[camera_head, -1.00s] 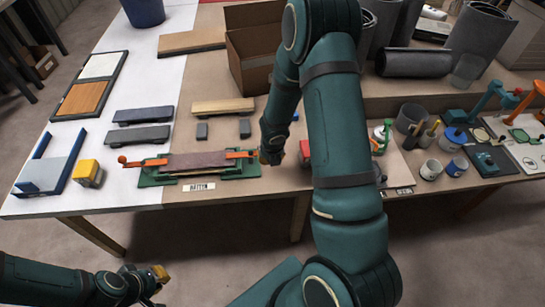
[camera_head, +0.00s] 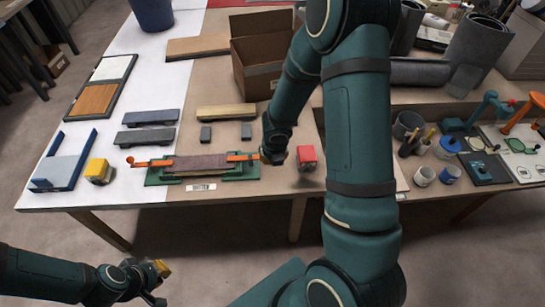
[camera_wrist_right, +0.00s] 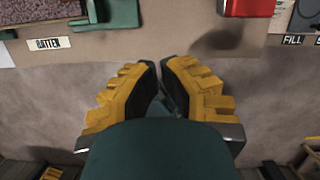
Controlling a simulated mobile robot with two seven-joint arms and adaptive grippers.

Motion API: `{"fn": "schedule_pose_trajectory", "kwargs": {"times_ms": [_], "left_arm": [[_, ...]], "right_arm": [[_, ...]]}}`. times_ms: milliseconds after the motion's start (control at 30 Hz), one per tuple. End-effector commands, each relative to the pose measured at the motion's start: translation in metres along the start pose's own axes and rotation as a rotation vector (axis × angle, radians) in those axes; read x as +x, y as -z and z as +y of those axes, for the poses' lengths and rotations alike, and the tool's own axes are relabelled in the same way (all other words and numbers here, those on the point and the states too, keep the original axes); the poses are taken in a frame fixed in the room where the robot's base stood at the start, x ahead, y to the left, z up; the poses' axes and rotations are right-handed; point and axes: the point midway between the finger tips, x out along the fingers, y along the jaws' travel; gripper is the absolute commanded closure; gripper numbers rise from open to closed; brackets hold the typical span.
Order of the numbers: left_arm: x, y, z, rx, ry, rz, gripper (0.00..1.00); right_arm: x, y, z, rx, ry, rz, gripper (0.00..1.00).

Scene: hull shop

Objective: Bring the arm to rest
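My right arm reaches across the middle of the head view, and its gripper (camera_head: 273,156) is above the table's front edge, seen small and dark.
The green clamp fixture (camera_head: 240,172) holds a brown strip (camera_head: 200,163) near the front edge. A red block (camera_head: 306,157) stands right of it, a yellow block (camera_head: 98,170) left. An open cardboard box (camera_head: 252,68) stands behind. Floor in front is clear.

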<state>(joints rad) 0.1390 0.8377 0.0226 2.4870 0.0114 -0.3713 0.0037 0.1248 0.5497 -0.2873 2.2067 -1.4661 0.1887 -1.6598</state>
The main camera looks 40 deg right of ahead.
Motion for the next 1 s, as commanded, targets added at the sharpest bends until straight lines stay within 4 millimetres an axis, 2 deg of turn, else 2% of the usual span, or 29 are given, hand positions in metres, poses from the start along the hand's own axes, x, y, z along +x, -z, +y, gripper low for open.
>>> {"fn": "schedule_pose_trajectory", "kwargs": {"times_ms": [533, 633, 767, 1000], "left_arm": [[0.0, 0.0, 0.0, 0.0, 0.0, -0.001, 1.0], [0.002, -0.001, -0.001, 0.0, 0.0, -0.001, 1.0], [0.008, -0.002, -0.003, 0.0, 0.001, -0.003, 1.0], [0.025, -0.007, -0.009, 0.002, 0.002, -0.01, 1.0]], "right_arm": [[0.001, 0.001, 0.0, 0.002, 0.0, 0.001, 1.0], [0.005, 0.009, 0.007, 0.064, -0.018, 0.021, 1.0], [0.018, 0.039, 0.035, 0.346, -0.078, 0.107, 1.0], [0.043, 0.118, 0.11, 1.255, -0.118, 0.383, 1.0]]}}
